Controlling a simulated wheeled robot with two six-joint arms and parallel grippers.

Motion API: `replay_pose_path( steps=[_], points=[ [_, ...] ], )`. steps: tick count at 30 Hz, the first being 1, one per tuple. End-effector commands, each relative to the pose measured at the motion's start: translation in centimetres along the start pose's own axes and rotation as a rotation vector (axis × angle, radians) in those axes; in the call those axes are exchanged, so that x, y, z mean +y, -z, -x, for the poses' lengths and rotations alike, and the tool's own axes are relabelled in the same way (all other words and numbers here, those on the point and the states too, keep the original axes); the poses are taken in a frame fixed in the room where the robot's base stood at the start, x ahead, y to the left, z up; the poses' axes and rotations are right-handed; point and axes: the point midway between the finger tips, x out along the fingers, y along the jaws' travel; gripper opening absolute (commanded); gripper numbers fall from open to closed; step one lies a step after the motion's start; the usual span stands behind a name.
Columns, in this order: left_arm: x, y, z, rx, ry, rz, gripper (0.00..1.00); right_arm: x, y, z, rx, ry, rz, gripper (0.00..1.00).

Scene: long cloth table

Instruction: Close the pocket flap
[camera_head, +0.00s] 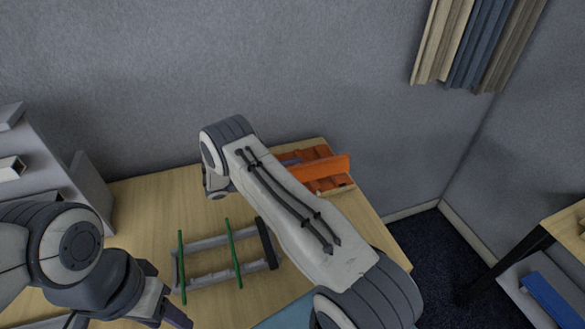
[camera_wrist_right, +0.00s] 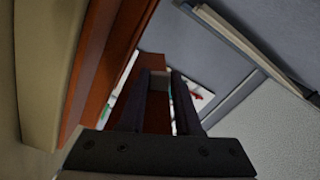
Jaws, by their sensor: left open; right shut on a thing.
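An orange pocket-like object (camera_head: 322,178) lies at the back right of the table, with an orange panel standing up along its front side. Its left part is hidden behind my right arm. My right gripper (camera_wrist_right: 158,84) is hidden in the head view. In the right wrist view its two dark fingers are shut on a reddish-brown piece (camera_wrist_right: 156,117), which looks like part of the orange object; I cannot tell if it is the flap. A long reddish-brown panel (camera_wrist_right: 100,70) runs beside the left finger. My left gripper (camera_head: 128,316) is open and empty at the front left.
A grey rack with green rods (camera_head: 208,240) stands mid-table. A blue item (camera_head: 285,316) lies at the front edge, partly hidden. Grey shelves (camera_head: 40,165) stand at the left. Curtains (camera_head: 470,45) hang at upper right; another table (camera_head: 562,210) is at the right.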

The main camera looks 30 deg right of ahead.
Motion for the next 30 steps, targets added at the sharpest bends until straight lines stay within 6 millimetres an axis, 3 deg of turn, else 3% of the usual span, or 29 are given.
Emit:
replay_pose_path(
  steps=[18,30],
  points=[
    [0.0,0.0,-0.5,0.0,0.0,0.0,0.5,-0.1,2.2,0.0,0.001,-0.001,-0.421,0.0],
    [0.0,0.0,-0.5,0.0,0.0,0.0,0.5,0.0,2.8,0.0,0.001,-0.001,-0.539,0.0]
  ],
)
